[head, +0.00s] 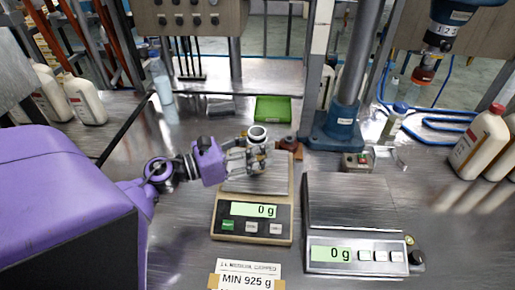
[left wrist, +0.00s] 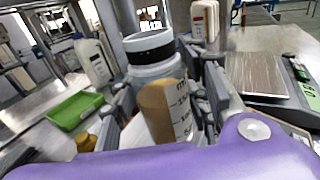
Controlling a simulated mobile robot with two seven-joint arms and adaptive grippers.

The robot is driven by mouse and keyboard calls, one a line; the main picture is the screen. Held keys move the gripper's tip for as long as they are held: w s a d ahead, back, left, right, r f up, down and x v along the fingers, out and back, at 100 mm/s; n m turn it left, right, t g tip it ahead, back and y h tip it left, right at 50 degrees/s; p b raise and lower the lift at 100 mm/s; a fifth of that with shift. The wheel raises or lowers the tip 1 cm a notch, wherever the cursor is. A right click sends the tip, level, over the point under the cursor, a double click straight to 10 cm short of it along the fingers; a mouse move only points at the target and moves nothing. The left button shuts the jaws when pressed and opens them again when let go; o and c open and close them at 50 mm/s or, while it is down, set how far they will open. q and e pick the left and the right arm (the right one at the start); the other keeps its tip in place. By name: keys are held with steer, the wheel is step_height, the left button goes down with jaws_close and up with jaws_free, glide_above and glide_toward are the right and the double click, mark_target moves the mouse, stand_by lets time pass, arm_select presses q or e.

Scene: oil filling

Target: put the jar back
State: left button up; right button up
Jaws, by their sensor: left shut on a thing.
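My left gripper (head: 250,157) is shut on the jar (head: 257,136), which is mostly hidden by the fingers in the head view. The jar is held roughly upright over the far part of the beige scale's plate (head: 256,183). That scale reads 0 g, and I cannot tell if the jar touches it. My right gripper is not in view.
A silver scale (head: 355,256) reading 0 g stands to the right. Behind are a green tray (head: 272,109), a small reddish-brown thing (head: 289,144) and a blue press stand (head: 338,130). White bottles (head: 484,143) stand at the right, others (head: 86,101) at the left.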

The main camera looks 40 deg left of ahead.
arm_select(q)
steer(key=shift+r, duration=0.6)
steer(key=s+d+r+p, duration=0.2)
steer(key=s+d+r, duration=0.5)
steer(key=s+r, duration=0.4)
steer(key=shift+s+d, duration=0.15)
steer(key=shift+s, duration=0.35)
